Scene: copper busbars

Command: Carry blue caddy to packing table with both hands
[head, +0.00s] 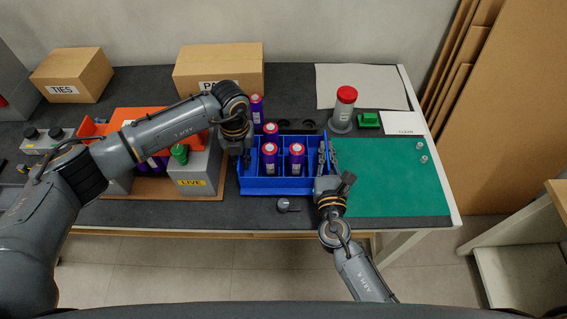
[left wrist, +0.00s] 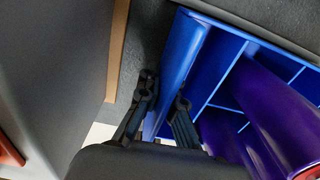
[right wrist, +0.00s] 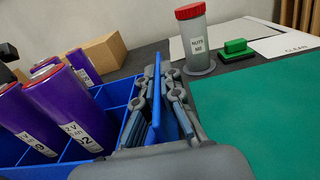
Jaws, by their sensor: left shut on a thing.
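The blue caddy (head: 275,184) stands on the dark bench at the middle, with several purple cells in its compartments. My left gripper (head: 247,152) is shut on the caddy's left wall (left wrist: 179,60), one finger on each side. My right gripper (head: 327,163) is at the caddy's right wall (right wrist: 156,112), with a finger on either side of it; whether they press on it is not clear. The fingertips of both grippers are partly hidden in the head view. The task does not mark which surface in view is the packing table.
A green mat (head: 390,180) with free room lies right of the caddy. Left stands a grey LIVE box (head: 195,175). A small round part (head: 284,204) lies in front.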

